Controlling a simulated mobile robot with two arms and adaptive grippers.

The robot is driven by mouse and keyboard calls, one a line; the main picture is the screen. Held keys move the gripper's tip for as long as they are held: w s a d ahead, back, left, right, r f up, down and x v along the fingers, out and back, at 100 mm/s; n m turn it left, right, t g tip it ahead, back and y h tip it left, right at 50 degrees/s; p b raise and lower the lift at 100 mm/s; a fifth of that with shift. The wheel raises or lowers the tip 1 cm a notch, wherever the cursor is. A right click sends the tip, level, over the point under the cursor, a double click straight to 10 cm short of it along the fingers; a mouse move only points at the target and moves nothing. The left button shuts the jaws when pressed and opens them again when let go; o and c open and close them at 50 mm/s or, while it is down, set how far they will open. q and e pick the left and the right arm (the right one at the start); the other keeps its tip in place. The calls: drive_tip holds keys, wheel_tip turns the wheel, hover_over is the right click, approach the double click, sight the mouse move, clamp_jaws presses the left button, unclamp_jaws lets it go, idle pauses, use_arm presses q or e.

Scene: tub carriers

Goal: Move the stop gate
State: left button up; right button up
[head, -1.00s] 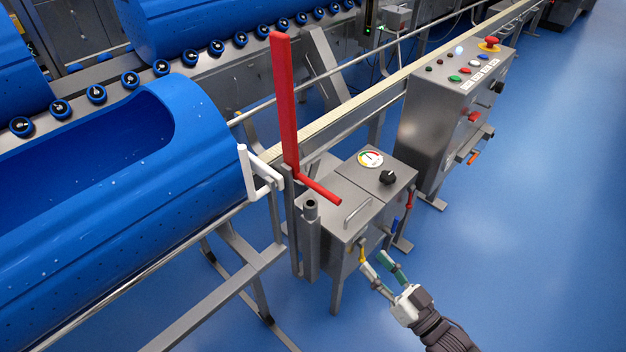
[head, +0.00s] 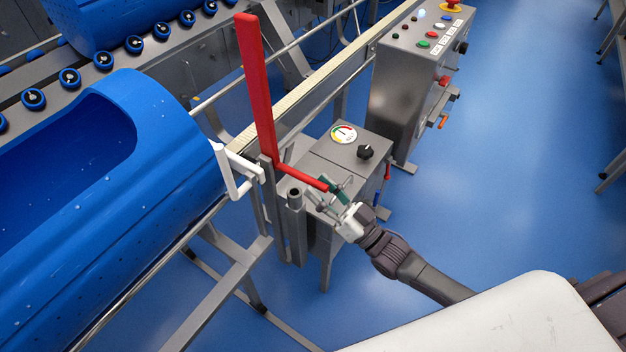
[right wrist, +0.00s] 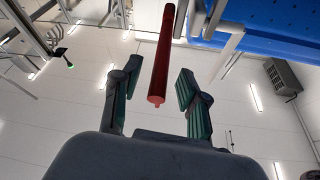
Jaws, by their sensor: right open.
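The stop gate is a tall red bar (head: 256,90) standing upright beside the blue tub (head: 130,180) in the head view. A red handle (head: 303,177) sticks out from its foot towards the right. My right gripper (head: 331,190) is at the free end of this handle. In the right wrist view the red handle (right wrist: 163,62) runs between the two open green-padded fingers (right wrist: 155,95), with a gap on both sides. The fingers are not closed on it. My left gripper is not in view.
A steel cabinet with a gauge (head: 343,134) and black knob stands just behind the handle. A control box (head: 415,80) stands beyond it. A white bracket (head: 232,170) sits at the tub's end.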

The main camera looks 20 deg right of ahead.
drive_tip(key=shift+x, duration=1.25)
clamp_jaws()
